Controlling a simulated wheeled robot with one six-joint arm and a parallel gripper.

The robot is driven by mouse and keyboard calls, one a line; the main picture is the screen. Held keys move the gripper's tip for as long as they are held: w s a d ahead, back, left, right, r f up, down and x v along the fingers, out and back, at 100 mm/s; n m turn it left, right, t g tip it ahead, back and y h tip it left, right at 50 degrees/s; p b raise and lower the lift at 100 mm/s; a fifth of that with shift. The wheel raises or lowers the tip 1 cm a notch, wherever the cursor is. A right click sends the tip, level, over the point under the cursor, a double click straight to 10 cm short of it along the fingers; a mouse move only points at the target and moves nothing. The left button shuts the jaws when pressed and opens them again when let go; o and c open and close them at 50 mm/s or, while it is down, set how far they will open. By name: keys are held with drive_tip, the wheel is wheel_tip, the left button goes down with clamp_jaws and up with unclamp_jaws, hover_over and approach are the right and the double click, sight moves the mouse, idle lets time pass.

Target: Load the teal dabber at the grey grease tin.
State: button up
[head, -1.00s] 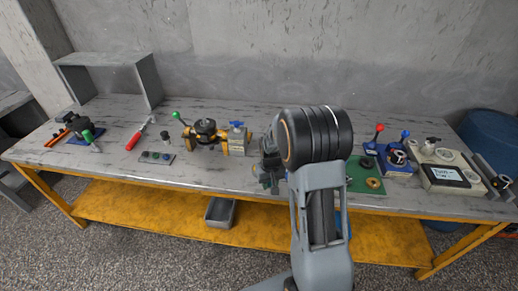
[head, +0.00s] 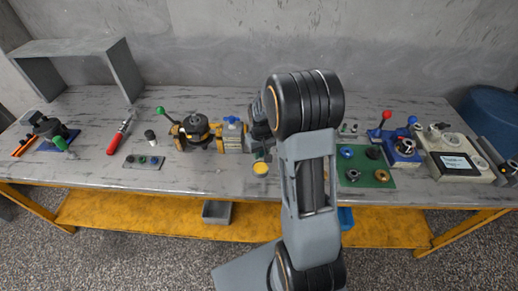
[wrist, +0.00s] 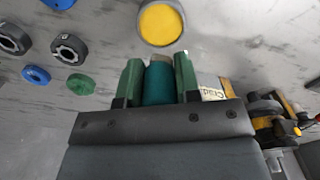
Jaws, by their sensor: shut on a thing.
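The teal dabber (wrist: 159,84) is between the green fingers of my gripper (wrist: 158,72), which is shut on it in the wrist view. The grey grease tin (wrist: 161,23), round with yellow grease inside, lies just beyond the dabber's end in that view, with a small gap in the picture. In the head view the tin (head: 260,168) stands near the front of the bench, just left of my arm. My gripper is mostly hidden behind my wrist there, and the dabber cannot be made out.
A green mat (head: 381,181) with several round parts lies right of my arm. An orange and black fixture (head: 195,131) with a green-knobbed lever stands left of the tin. A red-handled tool (head: 119,138) lies farther left. Bare bench lies along the front left.

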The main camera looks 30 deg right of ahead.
sight(260, 168)
drive_tip(key=shift+a+f+b, duration=0.1)
drive_tip(key=shift+f+b, duration=1.85)
drive_tip(key=shift+f, duration=0.95)
drive_tip(key=shift+s+f+b, duration=0.1)
drive_tip(key=shift+f+b, duration=0.35)
drive_tip(key=shift+f, duration=0.1)
drive_tip(key=shift+r, duration=0.1)
drive_tip(key=shift+r+p, duration=2.6)
drive_tip(key=shift+r, duration=0.85)
